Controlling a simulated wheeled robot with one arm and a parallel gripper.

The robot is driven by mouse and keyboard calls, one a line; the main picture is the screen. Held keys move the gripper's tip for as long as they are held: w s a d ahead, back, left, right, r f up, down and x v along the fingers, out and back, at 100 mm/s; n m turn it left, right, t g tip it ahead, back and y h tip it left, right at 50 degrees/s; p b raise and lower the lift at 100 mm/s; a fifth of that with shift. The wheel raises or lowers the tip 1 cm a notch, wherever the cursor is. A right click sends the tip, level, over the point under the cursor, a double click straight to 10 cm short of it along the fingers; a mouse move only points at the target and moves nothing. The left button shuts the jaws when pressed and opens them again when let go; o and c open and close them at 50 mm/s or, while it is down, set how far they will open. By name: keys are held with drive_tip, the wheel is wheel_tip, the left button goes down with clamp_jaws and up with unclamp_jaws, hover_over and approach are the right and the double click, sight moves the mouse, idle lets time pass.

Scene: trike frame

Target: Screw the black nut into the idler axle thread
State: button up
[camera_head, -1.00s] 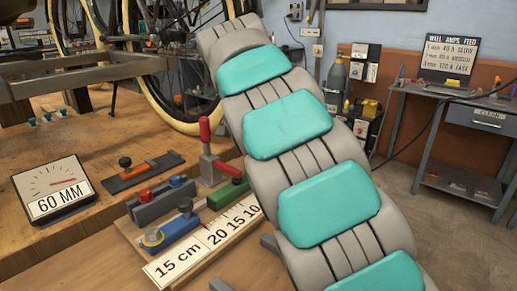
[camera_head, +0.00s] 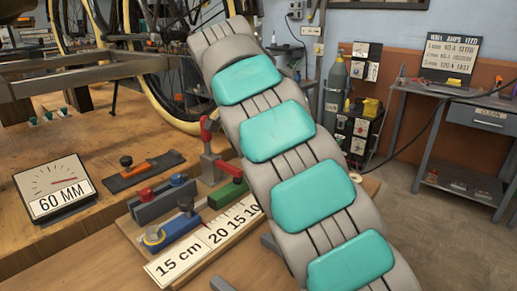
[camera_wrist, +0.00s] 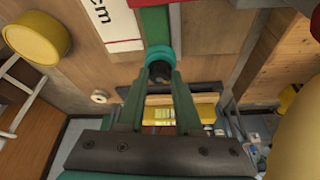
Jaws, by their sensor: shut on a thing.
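In the wrist view my gripper (camera_wrist: 161,78) has two green fingers that converge on a small dark round piece (camera_wrist: 159,71), which looks like the black nut. The fingers are shut on it. A teal ring (camera_wrist: 159,54) sits just beyond the dark piece, at the end of a green bar (camera_wrist: 155,22). I cannot tell whether the nut touches the ring or any thread. The idler axle thread cannot be made out in either view. In the head view my own arm crosses the middle, and my gripper is out of sight there.
The grey trike frame (camera_head: 75,77) and a yellow-tyred wheel (camera_head: 160,118) stand at the back left. A 60 mm gauge (camera_head: 54,190), a red-handled clamp (camera_head: 208,150) and a ruler board (camera_head: 205,245) lie on the wooden bench. Open floor is at the right.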

drive_tip(key=o, duration=0.7)
drive_tip(key=shift+f+n+b, duration=0.2)
drive_tip(key=shift+n+b, duration=0.2)
drive_tip(key=shift+r+n+t, duration=0.2)
drive_tip(key=shift+n+t, duration=0.1)
drive_tip(key=shift+n, duration=0.2)
drive_tip(key=shift+y, duration=0.3)
drive_tip(key=shift+s+d+f+n+b, duration=0.1)
drive_tip(key=shift+f+n+b, duration=0.05)
drive_tip(key=shift+n+b, duration=0.3)
drive_tip(key=shift+n, duration=0.45)
